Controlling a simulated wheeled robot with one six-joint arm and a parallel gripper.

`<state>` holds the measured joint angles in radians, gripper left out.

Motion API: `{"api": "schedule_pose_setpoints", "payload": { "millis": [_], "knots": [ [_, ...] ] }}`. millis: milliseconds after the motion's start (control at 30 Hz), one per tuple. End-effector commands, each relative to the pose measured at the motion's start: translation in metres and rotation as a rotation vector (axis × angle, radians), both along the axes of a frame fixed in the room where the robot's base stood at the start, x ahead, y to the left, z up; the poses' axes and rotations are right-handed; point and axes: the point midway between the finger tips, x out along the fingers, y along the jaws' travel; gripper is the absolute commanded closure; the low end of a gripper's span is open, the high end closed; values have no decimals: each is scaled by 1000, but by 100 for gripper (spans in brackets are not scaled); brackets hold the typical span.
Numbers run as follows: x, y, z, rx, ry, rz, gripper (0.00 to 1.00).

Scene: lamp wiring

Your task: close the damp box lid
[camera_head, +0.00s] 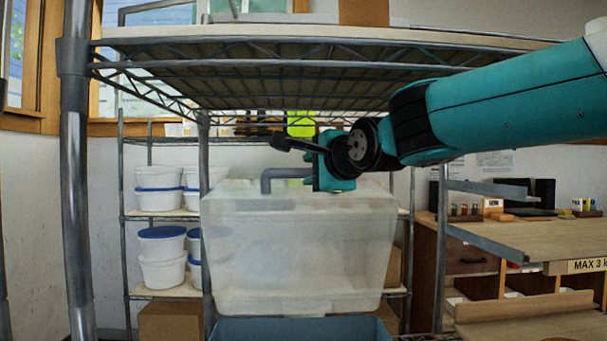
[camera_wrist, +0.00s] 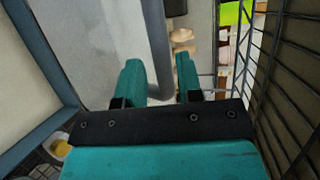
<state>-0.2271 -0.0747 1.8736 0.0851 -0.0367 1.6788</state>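A translucent whitish box or raised cover (camera_head: 300,255) stands in the middle of the head view, below the wire shelf. From this angle I cannot tell for sure how its lid sits. A grey bent handle (camera_head: 268,180) rises at its top edge. My gripper (camera_head: 322,165) is at the right end of this handle. In the wrist view the grey bar (camera_wrist: 158,50) passes between the two teal fingers of my gripper (camera_wrist: 160,82). A thin gap shows beside the right finger, and contact on the left is unclear.
A wire shelf (camera_head: 270,85) hangs close above my arm. A blue-grey tray or bin (camera_head: 300,330) lies below the translucent box. White tubs (camera_head: 162,272) stand on a rack at left. A wooden bench (camera_head: 540,238) is at right.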

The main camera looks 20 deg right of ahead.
Motion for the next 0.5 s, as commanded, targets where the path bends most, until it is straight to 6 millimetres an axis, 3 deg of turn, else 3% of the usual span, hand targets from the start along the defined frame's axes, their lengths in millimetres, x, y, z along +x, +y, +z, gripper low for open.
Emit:
{"api": "schedule_pose_setpoints", "payload": {
  "millis": [200,500],
  "knots": [
    [35,5,-6,0,2,-1,67],
    [48,7,-10,0,0,0,67]
  ]
}}
